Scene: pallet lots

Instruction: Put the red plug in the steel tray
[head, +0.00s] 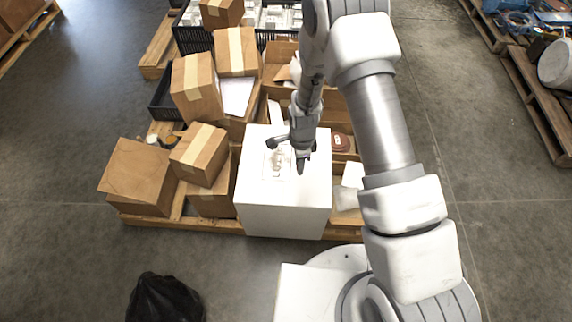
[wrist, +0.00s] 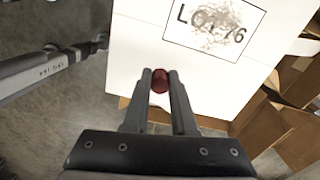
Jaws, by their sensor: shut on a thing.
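My gripper (head: 300,165) is over the top of a white box (head: 285,208) in the head view. In the wrist view my gripper (wrist: 160,76) has its two fingertips closed on a small dark red rounded piece, the red plug (wrist: 159,83). The white box (wrist: 130,60) with a "LOT 76" label (wrist: 214,24) lies beyond the fingertips. I cannot tell how far the plug is from its surface. The plug cannot be made out in the head view. I cannot make out a steel tray in either view.
Several brown cartons (head: 198,155) crowd the pallet (head: 220,225) left of the white box. A reddish-brown round thing (head: 340,142) lies right of my gripper. Black crates (head: 192,40) stand behind. A black bag (head: 165,298) lies on the floor at front left.

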